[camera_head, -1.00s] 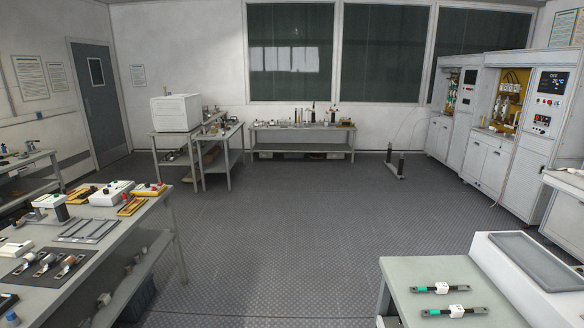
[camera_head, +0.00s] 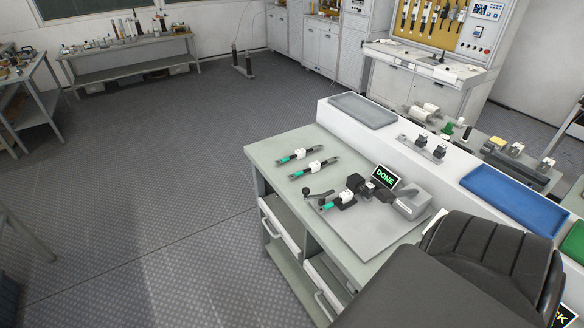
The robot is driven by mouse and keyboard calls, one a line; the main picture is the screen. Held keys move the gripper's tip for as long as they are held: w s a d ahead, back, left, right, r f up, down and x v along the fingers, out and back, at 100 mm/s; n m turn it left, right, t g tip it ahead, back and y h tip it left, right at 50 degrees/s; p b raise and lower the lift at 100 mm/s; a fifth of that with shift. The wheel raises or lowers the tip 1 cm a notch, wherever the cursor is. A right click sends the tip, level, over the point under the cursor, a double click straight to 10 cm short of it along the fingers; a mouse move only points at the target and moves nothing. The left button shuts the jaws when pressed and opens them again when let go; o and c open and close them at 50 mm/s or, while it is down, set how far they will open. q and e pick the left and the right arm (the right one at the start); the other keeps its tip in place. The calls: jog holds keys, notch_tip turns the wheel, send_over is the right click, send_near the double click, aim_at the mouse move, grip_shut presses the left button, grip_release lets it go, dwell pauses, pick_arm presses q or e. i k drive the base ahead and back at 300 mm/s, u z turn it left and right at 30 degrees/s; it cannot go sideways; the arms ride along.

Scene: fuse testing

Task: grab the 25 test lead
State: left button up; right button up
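I cannot pick out a test lead marked 25; no such number is readable. Long thin tools or leads, too small to tell apart, hang on a yellow board (camera_head: 452,28) at the back right. Two fuse-like parts with green and white bands, an upper one (camera_head: 294,156) and a lower one (camera_head: 314,168), lie on the grey-green bench. A third, similar part (camera_head: 340,203) sits in a clamp fixture on a grey plate, beside a small screen (camera_head: 385,177) reading DONE. Neither of my grippers is in view.
The bench (camera_head: 270,148) stands in the middle right. Behind it, a white raised ledge carries a grey tray (camera_head: 362,110) and a blue tray (camera_head: 515,200). The floor (camera_head: 150,180) at left is open.

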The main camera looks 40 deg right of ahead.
aim_at(346, 196)
jog(key=u, duration=0.05)
jog(key=i, duration=0.45)
jog(key=z, duration=1.9)
